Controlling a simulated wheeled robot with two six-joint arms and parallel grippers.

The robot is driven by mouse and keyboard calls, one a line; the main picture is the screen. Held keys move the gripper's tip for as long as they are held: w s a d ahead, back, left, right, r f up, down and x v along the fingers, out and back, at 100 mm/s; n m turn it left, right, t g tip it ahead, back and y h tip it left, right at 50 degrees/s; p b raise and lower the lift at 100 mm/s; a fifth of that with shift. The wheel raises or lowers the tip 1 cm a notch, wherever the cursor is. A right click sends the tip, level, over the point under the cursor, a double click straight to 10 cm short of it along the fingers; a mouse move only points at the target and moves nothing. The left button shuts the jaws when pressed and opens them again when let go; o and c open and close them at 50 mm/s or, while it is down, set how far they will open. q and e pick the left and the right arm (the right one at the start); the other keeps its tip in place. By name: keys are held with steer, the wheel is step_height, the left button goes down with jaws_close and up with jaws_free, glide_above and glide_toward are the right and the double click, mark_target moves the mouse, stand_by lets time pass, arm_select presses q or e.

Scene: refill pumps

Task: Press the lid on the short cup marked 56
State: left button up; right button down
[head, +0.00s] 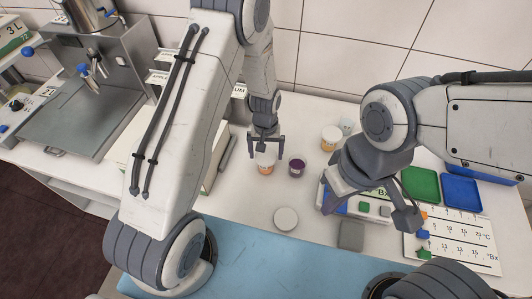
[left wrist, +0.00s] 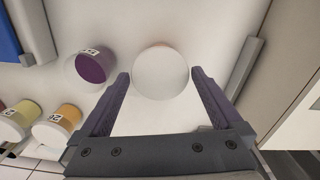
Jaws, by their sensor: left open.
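My left gripper (head: 266,152) is open, pointing down over an orange cup (head: 265,169) with a white round top. In the left wrist view the white disc (left wrist: 160,72) lies between the two spread fingers (left wrist: 160,100), and hides what is under it. Whether it is pressed down fully cannot be seen.
Another orange cup (head: 330,140) and a pale cup (head: 347,126) stand farther back. A white disc (head: 286,218) lies near the front edge. A grey block (head: 350,236), a green tray (head: 420,184), a blue tray (head: 462,190) and a scale board (head: 470,243) are at right.

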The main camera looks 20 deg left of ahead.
arm_select(q)
step_height(320, 180, up, 10)
steer(key=b, duration=0.2)
step_height(320, 180, up, 6)
steer(key=p, duration=0.5)
glide_above(266, 156)
steer(key=shift+s, duration=0.1)
arm_select(e)
step_height(266, 156, up, 3)
steer(key=shift+f, duration=0.2)
